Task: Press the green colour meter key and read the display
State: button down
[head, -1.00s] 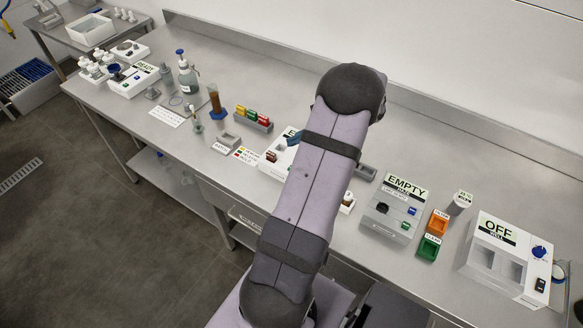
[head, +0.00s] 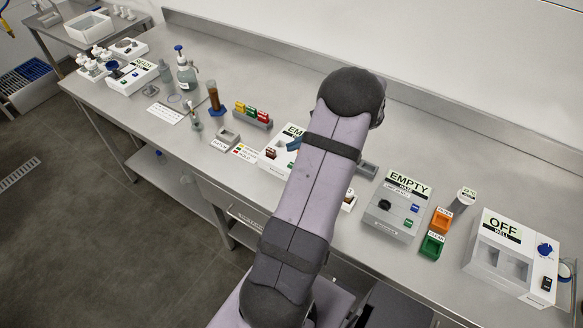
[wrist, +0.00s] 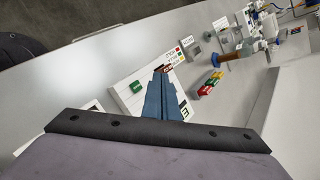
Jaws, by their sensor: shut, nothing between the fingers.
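The colour meter (head: 271,163) is a white box in the middle of the bench, partly hidden by my arm in the head view. Its display (head: 294,130) shows only the letters "EM"; the rest is covered. In the wrist view the meter (wrist: 122,90) has a green key (wrist: 136,87) on its top, and only an "E" of its display (wrist: 185,113) shows. My gripper (wrist: 161,72) has its blue fingers shut and empty over the meter. The green key is beside the fingers, to their left in the wrist view. I see no contact with it.
A rack of yellow, green and red pieces (head: 253,116) and a grey block (head: 228,137) stand left of the meter. A haze meter (head: 394,217) reading "EMPTY" and a white unit (head: 512,257) reading "OFF" stand to the right.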

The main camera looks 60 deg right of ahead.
jog(key=shift+f+b, duration=1.55)
jog(key=shift+f, duration=1)
jog(key=shift+f, duration=0.15)
jog(key=shift+f+b, duration=0.25)
jog(key=shift+b, duration=0.15)
jog(key=shift+f+b, duration=0.35)
jog(key=shift+f, duration=0.1)
dwell(0.7)
jog(key=shift+r, duration=0.1)
jog(key=shift+r+p, duration=0.6)
jog(key=shift+r, duration=0.2)
jog(key=shift+r+p, duration=1.7)
jog(key=shift+r, duration=0.8)
